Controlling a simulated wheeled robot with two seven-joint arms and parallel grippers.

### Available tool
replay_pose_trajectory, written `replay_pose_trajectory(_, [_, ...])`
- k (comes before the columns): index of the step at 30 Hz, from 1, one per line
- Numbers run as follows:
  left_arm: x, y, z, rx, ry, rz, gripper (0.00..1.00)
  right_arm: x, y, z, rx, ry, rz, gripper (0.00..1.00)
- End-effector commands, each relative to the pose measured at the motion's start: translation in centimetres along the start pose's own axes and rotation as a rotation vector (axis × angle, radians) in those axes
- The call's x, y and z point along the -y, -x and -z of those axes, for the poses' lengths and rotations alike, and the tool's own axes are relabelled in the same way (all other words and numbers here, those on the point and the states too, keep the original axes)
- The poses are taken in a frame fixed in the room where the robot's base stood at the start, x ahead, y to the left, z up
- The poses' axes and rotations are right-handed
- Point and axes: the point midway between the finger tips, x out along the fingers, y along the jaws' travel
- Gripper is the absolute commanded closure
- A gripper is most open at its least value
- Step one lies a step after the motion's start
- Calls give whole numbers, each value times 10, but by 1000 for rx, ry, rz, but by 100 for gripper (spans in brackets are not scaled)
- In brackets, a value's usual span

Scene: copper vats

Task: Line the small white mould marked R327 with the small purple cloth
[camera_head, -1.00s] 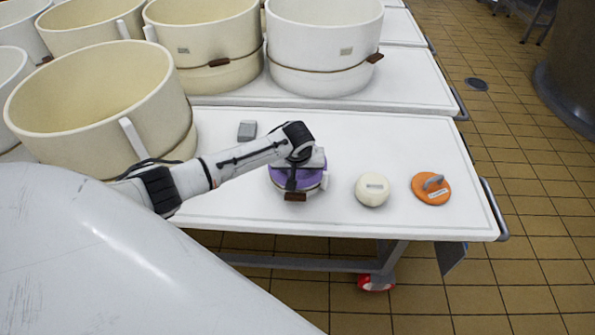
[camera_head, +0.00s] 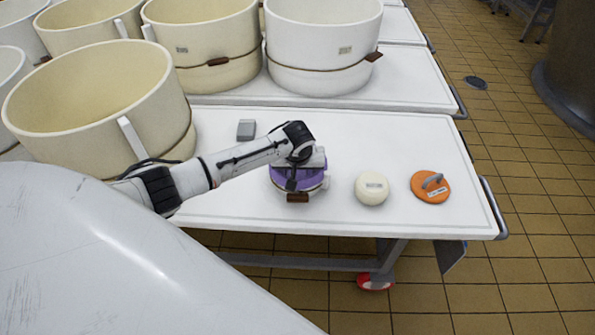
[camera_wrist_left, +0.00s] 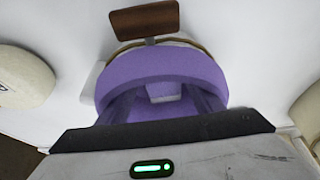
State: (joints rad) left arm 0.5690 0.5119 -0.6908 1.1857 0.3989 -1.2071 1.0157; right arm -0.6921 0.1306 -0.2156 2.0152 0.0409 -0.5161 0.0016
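The small white mould (camera_head: 325,184) stands on the white table, with a brown tag (camera_head: 298,197) on its cord at the front. The small purple cloth (camera_head: 313,175) covers its top. In the left wrist view the cloth (camera_wrist_left: 163,65) forms a wide band around the rim and also shows inside the opening. My left gripper (camera_head: 291,184) is directly over the mould and points down at the cloth. Its fingertips are not clearly visible, so its opening and any hold on the cloth cannot be told. No R327 marking is readable. My right gripper is out of view.
A round cream block (camera_head: 371,188) and an orange disc with a grey handle (camera_head: 431,188) lie to the right. A small grey block (camera_head: 246,129) lies behind. Large vats (camera_head: 95,100) crowd the left and back. The table's front edge is close.

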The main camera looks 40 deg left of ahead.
Motion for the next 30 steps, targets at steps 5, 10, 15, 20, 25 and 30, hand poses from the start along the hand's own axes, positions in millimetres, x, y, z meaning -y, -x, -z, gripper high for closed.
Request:
replay_pose_trajectory(5, [7,0,-4,10,-1,17,32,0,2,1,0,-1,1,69])
replay_pose_trajectory(10, [5,29,-1,4,-2,11,32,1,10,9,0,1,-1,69])
replay_pose_trajectory(15, [2,65,0,1,-1,4,32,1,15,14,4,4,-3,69])
replay_pose_trajectory(20, [0,90,0,0,-1,1,32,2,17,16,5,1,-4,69])
replay_pose_trajectory(25, [0,103,0,-1,-2,1,32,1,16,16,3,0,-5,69])
replay_pose_trajectory(30, [0,104,0,-1,-1,2,32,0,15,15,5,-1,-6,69])
